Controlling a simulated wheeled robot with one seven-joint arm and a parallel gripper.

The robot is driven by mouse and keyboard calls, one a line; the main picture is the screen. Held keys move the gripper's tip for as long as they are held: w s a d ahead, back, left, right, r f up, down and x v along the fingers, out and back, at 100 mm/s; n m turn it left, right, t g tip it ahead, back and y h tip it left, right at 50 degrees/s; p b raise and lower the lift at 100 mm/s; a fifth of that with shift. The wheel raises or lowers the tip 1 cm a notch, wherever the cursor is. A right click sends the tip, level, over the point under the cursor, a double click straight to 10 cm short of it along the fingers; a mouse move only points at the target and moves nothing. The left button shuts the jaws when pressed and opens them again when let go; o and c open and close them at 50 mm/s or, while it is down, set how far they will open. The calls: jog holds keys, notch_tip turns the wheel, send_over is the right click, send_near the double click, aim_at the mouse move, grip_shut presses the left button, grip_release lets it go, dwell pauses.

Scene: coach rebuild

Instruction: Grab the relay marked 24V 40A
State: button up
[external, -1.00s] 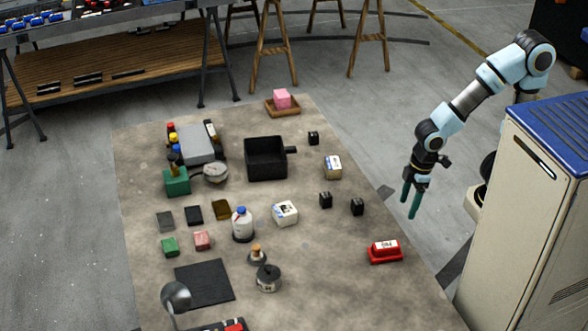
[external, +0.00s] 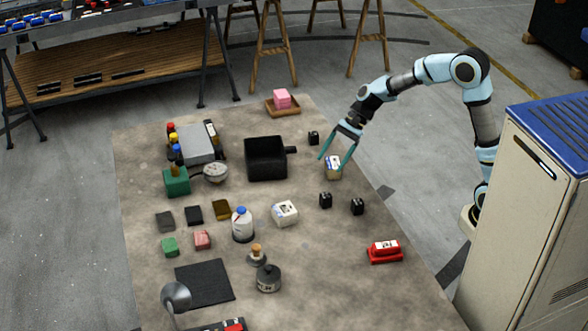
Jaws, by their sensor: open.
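Three small black blocks that look like relays stand on the mat: one at the upper right (external: 313,138), and two lower down, side by side, the left one (external: 326,200) and the right one (external: 357,207). Their markings are too small to read, so I cannot tell which is 24V 40A. My gripper (external: 334,164) is open, its green fingers pointing down over a small beige and white box (external: 333,173). The fingertips appear on either side of the box's top; I cannot tell whether they touch it.
A black open bin (external: 266,172) with a handle stands left of my gripper. A white box (external: 285,213), a white bottle (external: 243,226) and a red item (external: 385,251) stand lower down. The mat (external: 330,280) is bare at the lower right.

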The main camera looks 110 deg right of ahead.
jog(key=s+d+r+m+t+h+b, duration=0.1)
jog(key=s+d+m+t+h, duration=0.3)
jog(key=d, duration=0.7)
jog(key=s+d+r+m+t+b, duration=0.1)
jog(key=s+d+m+b, duration=0.1)
jog(key=s+d+m, duration=0.65)
jog(key=n, duration=0.1)
send_near(309, 138)
jog(key=shift+r+t, duration=0.3)
jog(key=shift+r, duration=0.1)
jog(key=shift+w+f, duration=0.15)
jog(key=shift+f, duration=0.2)
jog(key=shift+w+f, duration=0.2)
jog(key=shift+w, duration=0.1)
jog(key=p+x, duration=0.2)
jog(key=x, duration=0.8)
jog(key=shift+a+f, duration=0.1)
jog(key=shift+f, duration=0.05)
jog(key=shift+s, duration=0.1)
jog(key=shift+c, duration=0.3)
grip_shut()
